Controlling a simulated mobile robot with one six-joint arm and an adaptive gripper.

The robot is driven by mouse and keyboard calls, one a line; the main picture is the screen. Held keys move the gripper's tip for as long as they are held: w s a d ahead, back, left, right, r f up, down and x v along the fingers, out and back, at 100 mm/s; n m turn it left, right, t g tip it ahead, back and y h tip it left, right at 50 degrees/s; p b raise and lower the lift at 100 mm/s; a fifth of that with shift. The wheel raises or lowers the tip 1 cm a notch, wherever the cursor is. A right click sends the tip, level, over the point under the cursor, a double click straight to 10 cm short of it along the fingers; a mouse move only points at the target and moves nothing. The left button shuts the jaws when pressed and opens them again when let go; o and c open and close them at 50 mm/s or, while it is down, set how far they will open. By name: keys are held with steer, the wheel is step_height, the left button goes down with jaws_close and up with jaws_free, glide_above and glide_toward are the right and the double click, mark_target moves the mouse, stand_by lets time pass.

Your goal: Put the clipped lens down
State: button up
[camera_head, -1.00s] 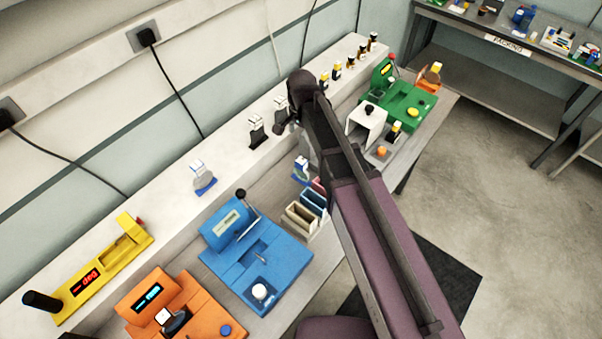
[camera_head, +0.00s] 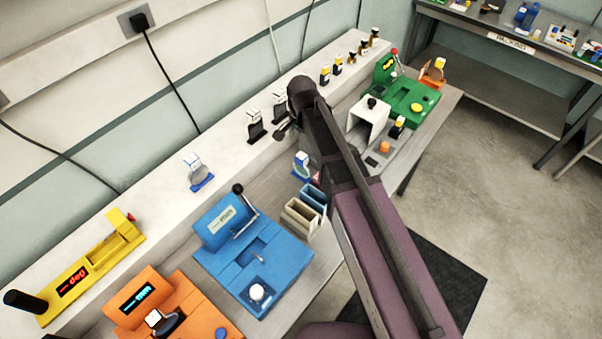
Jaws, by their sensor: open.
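A clipped lens (camera_head: 301,164) with a white top and a blue foot shows just left of my arm, close to the small bins. Part of it may be hidden by the arm, and I cannot tell what it rests on. A similar round clear lens in a white and blue clip (camera_head: 196,174) stands upright on the white ledge. My dark arm reaches up from the bottom over the bench, and its bend hides the area below. The gripper's fingers are not visible, so I cannot see where they are relative to either lens.
A blue press (camera_head: 253,255), an orange device (camera_head: 165,310) and a yellow gauge (camera_head: 88,268) stand on the left. Small bins (camera_head: 302,216) sit beside my arm. A green device (camera_head: 408,100) and white box (camera_head: 368,122) stand right. Several clipped parts line the ledge (camera_head: 228,152).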

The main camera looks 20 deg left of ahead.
mark_target(302, 155)
steer(key=shift+f+b, duration=1.35)
steer(key=shift+f, duration=0.35)
steer(key=shift+s+d+f+b, duration=0.1)
steer(key=shift+s+f+b, duration=0.05)
steer(key=shift+f+b, duration=1.15)
steer(key=shift+s+f+b, duration=0.1)
steer(key=shift+f+b, duration=1.2)
jaws_close()
